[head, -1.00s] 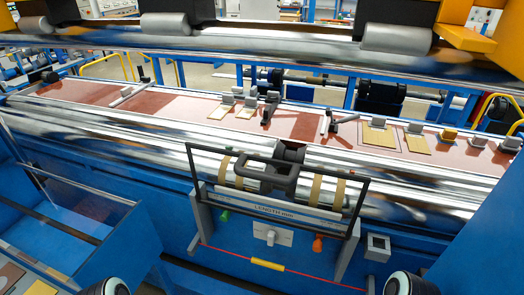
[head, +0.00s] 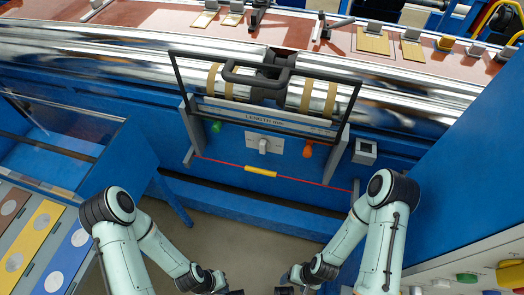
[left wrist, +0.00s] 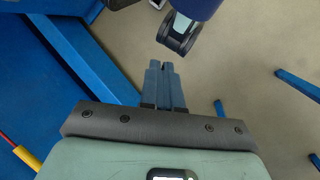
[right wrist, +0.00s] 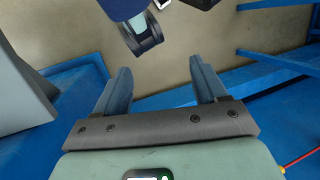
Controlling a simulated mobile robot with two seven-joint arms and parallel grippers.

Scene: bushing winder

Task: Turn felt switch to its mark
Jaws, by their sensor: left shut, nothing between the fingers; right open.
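A small white switch (head: 263,145) sits on a pale plate on the blue machine front, below the bar marked LENGTH mm (head: 262,118). I cannot read any mark on it, nor tell whether it is the felt switch. My left gripper (left wrist: 165,66) is shut and empty in the left wrist view, above the floor. My right gripper (right wrist: 160,68) is open and empty in the right wrist view. In the head view both hands are low at the bottom edge, well below the switch and apart from it, their fingers barely in view.
A green knob (head: 216,127) and an orange knob (head: 308,149) flank the switch. A black frame (head: 262,60) stands above it. A red cord with a yellow sleeve (head: 261,171) crosses below. A button panel (head: 455,265) is at lower right, coloured trays (head: 42,236) at lower left.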

